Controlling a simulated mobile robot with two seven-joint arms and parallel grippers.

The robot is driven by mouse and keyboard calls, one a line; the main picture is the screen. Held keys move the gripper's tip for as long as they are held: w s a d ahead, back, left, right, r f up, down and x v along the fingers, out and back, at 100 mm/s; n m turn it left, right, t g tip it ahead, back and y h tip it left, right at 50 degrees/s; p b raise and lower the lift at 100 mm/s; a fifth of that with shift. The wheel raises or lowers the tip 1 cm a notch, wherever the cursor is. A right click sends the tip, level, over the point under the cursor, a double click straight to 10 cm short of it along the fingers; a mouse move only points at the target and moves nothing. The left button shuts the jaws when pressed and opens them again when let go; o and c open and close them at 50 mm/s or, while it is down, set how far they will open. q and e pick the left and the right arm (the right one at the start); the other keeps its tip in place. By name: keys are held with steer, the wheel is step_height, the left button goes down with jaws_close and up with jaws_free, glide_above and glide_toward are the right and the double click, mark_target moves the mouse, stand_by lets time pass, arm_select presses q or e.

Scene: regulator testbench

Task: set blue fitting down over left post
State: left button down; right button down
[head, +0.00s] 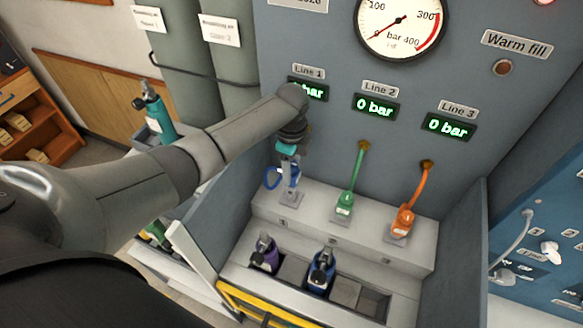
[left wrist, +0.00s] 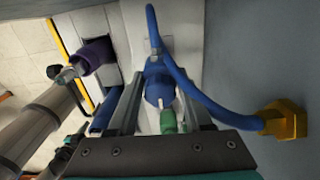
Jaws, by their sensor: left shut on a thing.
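My left gripper (head: 288,168) is over the left place on the grey ledge, below the Line 1 label. It is shut on the blue fitting (left wrist: 157,84), which sits between the two fingers in the left wrist view. A blue hose (left wrist: 183,80) curves from the fitting to a brass wall connector (left wrist: 285,122); the hose loop also shows in the head view (head: 271,179). A pale base plate (head: 291,200) lies under the gripper. The left post itself is hidden, so I cannot tell whether the fitting touches it. My right gripper is not in view.
Green (head: 343,205) and orange (head: 402,221) fittings stand on the ledge to the right. Purple (head: 264,254) and blue (head: 321,270) cylinders stand in the lower rack. Grey side panels bound the bay. A yellow bar (head: 262,306) crosses its front.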

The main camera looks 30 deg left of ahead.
arm_select(q)
steer(key=shift+f+b, duration=0.65)
steer(key=shift+f, duration=0.2)
steer(key=shift+r, duration=0.25)
steer(key=shift+p, duration=0.35)
steer(key=shift+p, duration=0.45)
steer(key=shift+f+b, duration=1.35)
steer(key=shift+f, duration=0.6)
stand_by(0.3)
steer(key=shift+c, duration=1.2)
jaws_free()
step_height(320, 180, up, 15)
steer(key=shift+r+p, duration=0.15)
steer(key=shift+p, duration=0.45)
